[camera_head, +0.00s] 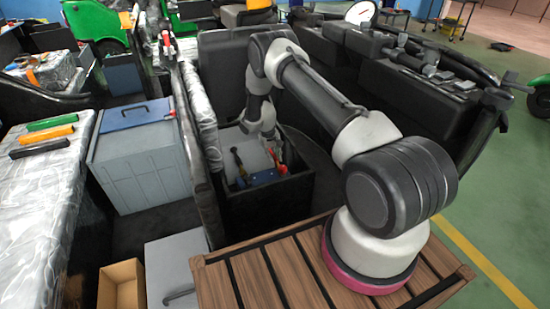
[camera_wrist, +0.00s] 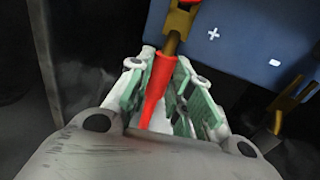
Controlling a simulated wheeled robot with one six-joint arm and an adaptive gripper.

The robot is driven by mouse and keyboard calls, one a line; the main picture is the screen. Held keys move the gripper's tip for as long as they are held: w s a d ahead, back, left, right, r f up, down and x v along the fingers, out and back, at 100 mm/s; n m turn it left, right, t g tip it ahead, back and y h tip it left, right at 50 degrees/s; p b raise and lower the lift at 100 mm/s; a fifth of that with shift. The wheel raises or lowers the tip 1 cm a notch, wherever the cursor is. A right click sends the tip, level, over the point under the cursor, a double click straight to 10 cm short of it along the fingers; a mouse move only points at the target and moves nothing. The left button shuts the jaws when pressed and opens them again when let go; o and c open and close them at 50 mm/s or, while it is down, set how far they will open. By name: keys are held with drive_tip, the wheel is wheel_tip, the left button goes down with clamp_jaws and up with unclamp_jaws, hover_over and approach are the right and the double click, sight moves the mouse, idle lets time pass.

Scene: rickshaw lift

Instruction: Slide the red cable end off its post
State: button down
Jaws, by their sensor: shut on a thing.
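The red cable end (camera_wrist: 157,88) lies between the fingers of my gripper (camera_wrist: 166,72) in the wrist view. My gripper is shut on its red sleeve. Its brass clamp (camera_wrist: 178,24) reaches up to the edge of the blue battery (camera_wrist: 235,28), near the plus mark. A bit of red shows at the top edge of the picture there; I cannot tell whether the clamp is still around the post. In the head view the red cable (camera_head: 281,168) and the blue battery (camera_head: 264,177) sit low in a dark open box, with my gripper (camera_head: 276,152) just above.
A second brass clamp (camera_wrist: 293,97) is at the battery's minus side. A dark cable with a yellowish end (camera_head: 239,163) stands left in the box. The dark box walls (camera_head: 265,207) are close around. A grey case (camera_head: 140,165) and a table with coloured bars (camera_head: 45,190) stand left.

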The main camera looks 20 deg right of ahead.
drive_tip(key=shift+w+r, duration=0.1)
drive_tip(key=shift+w, duration=2.25)
drive_tip(key=c, duration=1.3)
unclamp_jaws()
wheel_tip(320, 180, up, 12)
drive_tip(key=a, duration=0.2)
drive_tip(key=shift+a, duration=0.15)
drive_tip(key=shift+f, duration=0.2)
